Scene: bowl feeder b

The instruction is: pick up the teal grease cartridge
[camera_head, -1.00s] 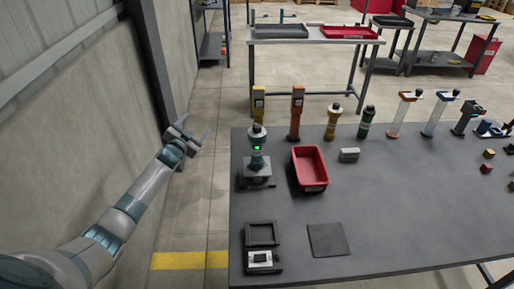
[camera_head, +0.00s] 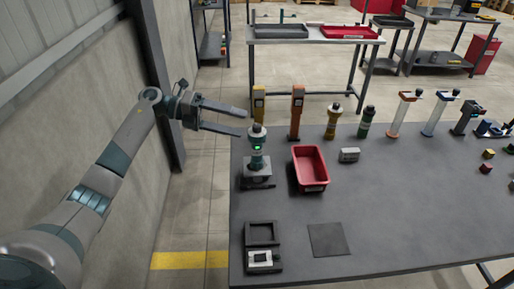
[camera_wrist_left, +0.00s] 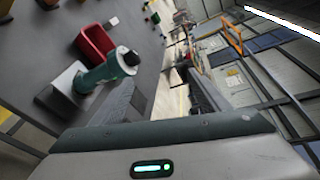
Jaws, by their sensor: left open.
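The teal grease cartridge (camera_head: 257,149) stands upright in a grey block-like holder (camera_head: 257,172) at the left side of the dark table. It has a dark cap, a pale band and a small green light near its middle. In the left wrist view the cartridge (camera_wrist_left: 107,73) appears tilted, with its dark cap toward the camera. My left gripper (camera_head: 243,122) is open and empty. Its fingers point right, with their tips just left of the cartridge's top in the head view; I cannot tell the exact gap. My right gripper is not in view.
A red bin (camera_head: 311,168) stands just right of the cartridge. Orange, yellow and dark green upright items line the table's back edge. A black tray (camera_head: 262,234) and a dark square mat (camera_head: 328,240) lie in front. A wall is at the left.

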